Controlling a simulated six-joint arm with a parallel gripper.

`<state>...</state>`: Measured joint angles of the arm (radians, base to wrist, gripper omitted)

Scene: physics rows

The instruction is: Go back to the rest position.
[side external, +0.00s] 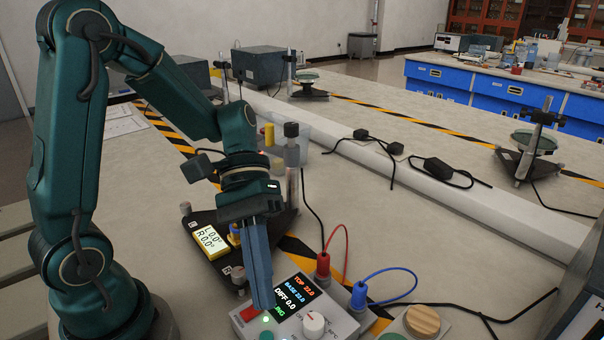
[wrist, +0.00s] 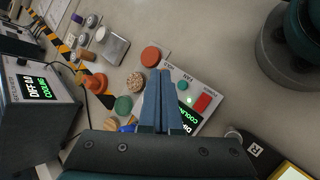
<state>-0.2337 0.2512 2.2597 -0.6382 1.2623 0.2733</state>
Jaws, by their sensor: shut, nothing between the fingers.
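My gripper (side external: 264,304) is shut and empty, pointing down with its fingertips close over the control box (side external: 345,324) in the side view. I cannot tell whether the tips touch it. The box has a lit display (side external: 293,297) reading TOP 22.0, BASE 22.0, DIFF 0.0, a red button (side external: 250,313) beside the fingertips, and a white knob (side external: 314,323). In the wrist view the closed fingers (wrist: 160,74) lie along the edge of the box, with the red button (wrist: 203,104) to their right.
Red (side external: 323,265) and blue (side external: 359,295) plugs with looping leads stand at the box's back edge. Several discs, including a speckled one (wrist: 135,82), lie beside the fingers. Open bench (side external: 400,245) extends right.

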